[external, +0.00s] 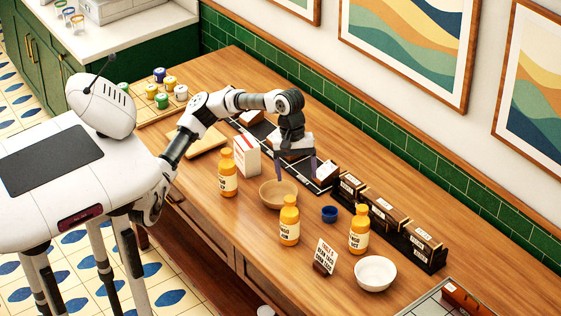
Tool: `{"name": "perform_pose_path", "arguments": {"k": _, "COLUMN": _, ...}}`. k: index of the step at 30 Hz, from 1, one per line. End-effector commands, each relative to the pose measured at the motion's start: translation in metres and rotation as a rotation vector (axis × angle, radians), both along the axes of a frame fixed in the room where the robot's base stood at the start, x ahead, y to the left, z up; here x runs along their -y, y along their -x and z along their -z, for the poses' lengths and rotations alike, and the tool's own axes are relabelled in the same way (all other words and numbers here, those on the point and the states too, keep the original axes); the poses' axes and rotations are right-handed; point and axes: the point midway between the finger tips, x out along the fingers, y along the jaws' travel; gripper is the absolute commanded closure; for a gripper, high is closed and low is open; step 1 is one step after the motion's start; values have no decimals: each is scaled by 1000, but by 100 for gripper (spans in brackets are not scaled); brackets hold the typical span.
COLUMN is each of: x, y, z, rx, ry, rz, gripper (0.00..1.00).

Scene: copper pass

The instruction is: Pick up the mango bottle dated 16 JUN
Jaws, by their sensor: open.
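The middle label seems to end in JUN and the right one in OCT, but the print is too small to be sure; the left date is unreadable. I cannot tell which is dated 16 JUN. My gripper (297,170) is open and empty, pointing down above the counter, behind the wooden bowl and the middle bottle, apart from all three bottles.
A wooden bowl (276,196) stands between the left and middle bottles. A white-and-red carton (246,156), blue cup (329,214), sign (326,257) and white bowl (375,273) stand nearby. Dark boxes (385,213) line the back. Several small jars (162,100) sit far left.

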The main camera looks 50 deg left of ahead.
Motion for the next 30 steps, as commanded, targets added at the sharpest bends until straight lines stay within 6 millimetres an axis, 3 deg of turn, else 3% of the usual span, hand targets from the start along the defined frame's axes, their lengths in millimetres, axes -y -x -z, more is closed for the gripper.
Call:
{"name": "perform_pose_path", "arguments": {"k": 3, "x": -1, "y": 10, "z": 6, "rx": 46, "ry": -152, "rz": 81, "gripper": 21}}
{"name": "perform_pose_path", "arguments": {"k": 7, "x": -3, "y": 13, "z": 9, "rx": 61, "ry": -220, "rz": 116, "gripper": 21}}
{"name": "perform_pose_path", "arguments": {"k": 19, "x": -5, "y": 14, "z": 77, "rx": 59, "ry": -225, "rz": 119, "gripper": 21}}
{"name": "perform_pose_path", "arguments": {"k": 30, "x": -9, "y": 14, "z": 111, "rx": 58, "ry": -224, "rz": 119, "gripper": 21}}
